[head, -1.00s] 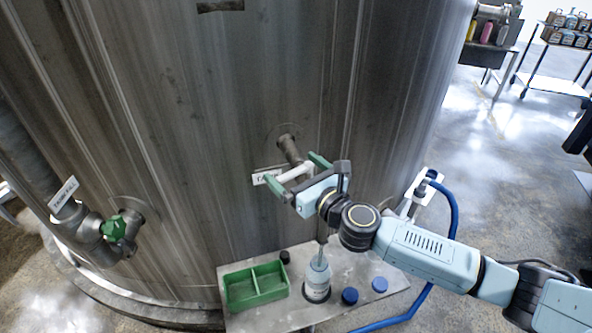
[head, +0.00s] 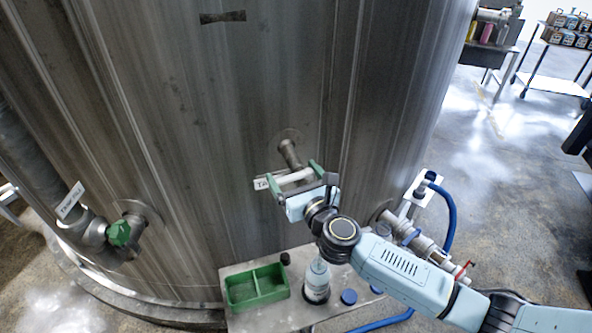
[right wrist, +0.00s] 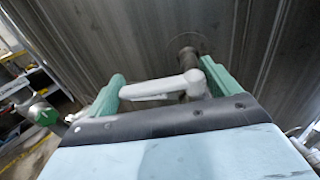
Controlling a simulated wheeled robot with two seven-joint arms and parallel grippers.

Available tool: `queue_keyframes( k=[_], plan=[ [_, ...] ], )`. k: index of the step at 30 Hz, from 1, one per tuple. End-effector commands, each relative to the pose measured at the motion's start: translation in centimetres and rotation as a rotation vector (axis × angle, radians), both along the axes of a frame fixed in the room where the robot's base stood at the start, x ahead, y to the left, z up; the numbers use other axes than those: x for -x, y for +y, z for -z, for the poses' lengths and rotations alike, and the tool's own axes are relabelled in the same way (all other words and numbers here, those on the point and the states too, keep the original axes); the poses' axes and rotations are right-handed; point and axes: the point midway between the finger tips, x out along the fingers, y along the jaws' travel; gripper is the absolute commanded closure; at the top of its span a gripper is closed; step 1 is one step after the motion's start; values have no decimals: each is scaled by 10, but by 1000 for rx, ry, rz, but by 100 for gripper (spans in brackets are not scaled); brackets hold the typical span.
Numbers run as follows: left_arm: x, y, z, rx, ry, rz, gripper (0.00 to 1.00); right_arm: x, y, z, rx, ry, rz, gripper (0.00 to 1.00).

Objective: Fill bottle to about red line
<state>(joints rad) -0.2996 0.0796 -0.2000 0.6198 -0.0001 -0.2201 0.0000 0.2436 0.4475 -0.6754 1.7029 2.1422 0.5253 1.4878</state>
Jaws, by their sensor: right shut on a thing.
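A clear bottle with a pale label (head: 316,286) stands upright on the small metal table, below the tap. Its red line and liquid level are too small to tell. A metal tap pipe (head: 288,153) comes out of the tank above, with a white lever handle (head: 296,177). My right gripper (head: 295,176) is shut on this handle, its green fingers at either end. The handle (right wrist: 165,87) also lies between the fingers in the right wrist view. The tap's outlet is hidden behind my right wrist. My left gripper is not in view.
A green two-part tray (head: 256,286), a black cap (head: 285,259) and a blue cap (head: 349,297) are on the metal table (head: 240,268). A large steel tank (head: 220,120) fills the back. A green-knobbed valve (head: 118,233) is at left, a blue hose (head: 449,215) at right.

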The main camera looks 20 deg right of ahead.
Motion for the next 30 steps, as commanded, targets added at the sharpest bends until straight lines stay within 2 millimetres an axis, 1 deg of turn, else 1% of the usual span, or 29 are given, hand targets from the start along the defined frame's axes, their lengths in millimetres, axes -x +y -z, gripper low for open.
queue_keyframes(
  k=[1,7,19,20,21,22,30],
  plan=[
    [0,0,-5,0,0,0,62,-1,2,-2,-7,1,33,53],
    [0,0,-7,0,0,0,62,-4,1,-1,-2,-1,123,53],
    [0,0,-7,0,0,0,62,-5,0,0,1,0,142,53],
    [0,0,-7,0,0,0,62,-5,0,0,1,0,142,8],
    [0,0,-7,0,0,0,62,-5,0,0,1,0,142,3],
    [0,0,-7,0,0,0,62,-5,0,0,1,0,141,0],
    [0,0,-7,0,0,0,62,-3,0,0,0,0,139,0]
  ],
)
